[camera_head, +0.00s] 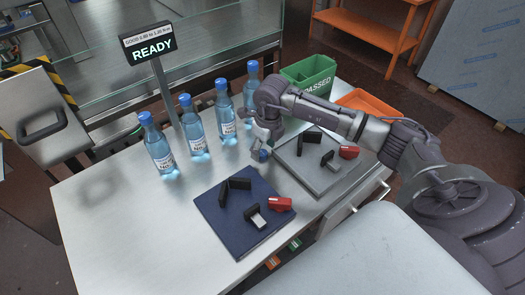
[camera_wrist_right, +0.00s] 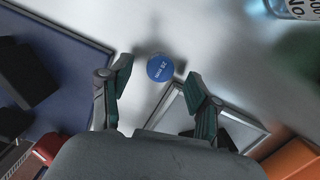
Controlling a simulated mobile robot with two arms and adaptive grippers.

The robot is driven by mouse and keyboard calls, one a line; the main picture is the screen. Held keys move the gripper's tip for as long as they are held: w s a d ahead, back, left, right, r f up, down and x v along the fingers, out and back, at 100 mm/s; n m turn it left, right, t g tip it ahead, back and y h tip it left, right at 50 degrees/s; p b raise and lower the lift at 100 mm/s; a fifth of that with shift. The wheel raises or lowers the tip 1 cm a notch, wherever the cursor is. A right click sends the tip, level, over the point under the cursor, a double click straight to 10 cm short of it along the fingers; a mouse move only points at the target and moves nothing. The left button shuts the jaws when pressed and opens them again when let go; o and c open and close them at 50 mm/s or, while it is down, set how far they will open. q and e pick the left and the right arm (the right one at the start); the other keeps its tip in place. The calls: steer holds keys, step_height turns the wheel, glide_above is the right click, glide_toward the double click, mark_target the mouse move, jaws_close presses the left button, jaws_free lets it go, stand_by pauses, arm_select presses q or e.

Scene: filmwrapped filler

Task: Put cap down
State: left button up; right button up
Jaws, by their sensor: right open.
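A blue cap (camera_wrist_right: 160,68) lies flat on the metal table (camera_wrist_right: 205,25), between and just beyond the two fingers of my right gripper (camera_wrist_right: 158,100) in the right wrist view. The fingers are apart and do not touch it. In the head view my right gripper (camera_head: 262,143) hangs low over the table by the upper left corner of the grey mat, and a bit of blue (camera_head: 262,155) shows beneath it. My left gripper is not in view.
Several blue-capped bottles (camera_head: 158,147) stand in a row behind. A blue mat (camera_head: 228,233) and a grey mat (camera_head: 322,186) hold black and red fixtures. A green "PASSED" bin (camera_head: 309,76), an orange tray (camera_head: 362,101) and a "READY" sign (camera_head: 153,50) stand farther back. The table's left part is clear.

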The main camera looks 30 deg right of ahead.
steer(key=shift+w+f, duration=0.2)
steer(key=shift+f, duration=0.65)
steer(key=c, duration=0.8)
steer(key=shift+r, duration=0.1)
